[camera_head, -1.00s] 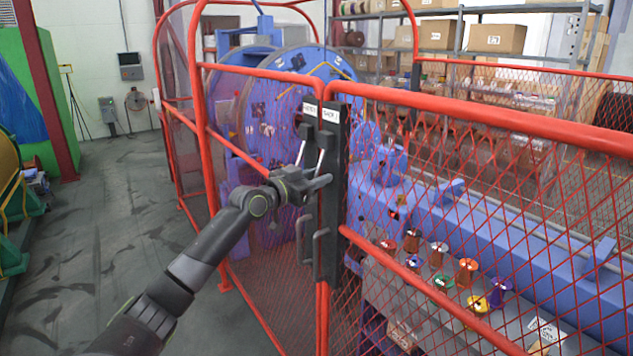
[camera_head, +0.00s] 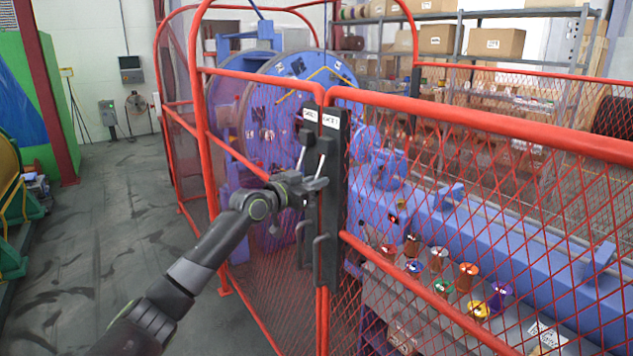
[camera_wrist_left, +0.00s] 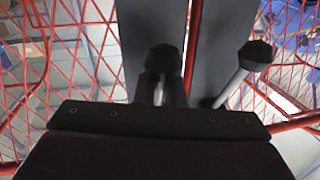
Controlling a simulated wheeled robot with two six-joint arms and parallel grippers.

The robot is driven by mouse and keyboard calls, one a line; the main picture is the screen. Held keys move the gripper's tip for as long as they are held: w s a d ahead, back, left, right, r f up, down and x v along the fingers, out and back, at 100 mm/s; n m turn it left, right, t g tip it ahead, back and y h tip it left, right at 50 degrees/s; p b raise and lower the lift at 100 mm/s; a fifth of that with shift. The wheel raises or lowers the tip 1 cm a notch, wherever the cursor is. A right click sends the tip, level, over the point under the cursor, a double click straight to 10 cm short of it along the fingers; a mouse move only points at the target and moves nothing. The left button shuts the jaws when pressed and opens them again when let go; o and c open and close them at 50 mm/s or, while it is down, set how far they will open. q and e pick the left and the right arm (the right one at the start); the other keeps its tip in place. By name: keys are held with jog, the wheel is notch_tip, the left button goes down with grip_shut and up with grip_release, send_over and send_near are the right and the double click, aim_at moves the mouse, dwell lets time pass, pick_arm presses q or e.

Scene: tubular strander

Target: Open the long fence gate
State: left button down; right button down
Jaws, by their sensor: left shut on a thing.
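The long red mesh fence gate (camera_head: 480,120) runs from the centre to the right in the head view. Its end meets a shorter red mesh panel (camera_head: 262,120) at two dark upright latch plates with small white labels. Each plate carries a slim lever with a dark knob. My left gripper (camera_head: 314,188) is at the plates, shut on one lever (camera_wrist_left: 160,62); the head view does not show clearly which. The other lever (camera_wrist_left: 240,72) stands free to the right in the wrist view. The two panels look closed together. My right gripper is not in view.
Blue machinery (camera_head: 500,235) and several coloured spools (camera_head: 468,275) stand behind the mesh. Shelves with cardboard boxes (camera_head: 497,42) are at the back. Grey floor (camera_head: 110,210) lies open left of the fence, with green machinery (camera_head: 22,215) at the far left.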

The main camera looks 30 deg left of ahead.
pick_arm(q)
jog(key=s+g+p, duration=0.1)
jog(key=p, duration=0.2)
jog(key=s+r+g+y+p, duration=0.1)
jog(key=g+p, duration=0.1)
jog(key=p, duration=0.1)
jog(key=s+a+r+g+p, duration=0.1)
jog(key=p, duration=0.3)
jog(key=shift+a+r+m+g, duration=0.1)
jog(key=shift+r+m+g, duration=0.05)
jog(key=shift+m+g, duration=0.25)
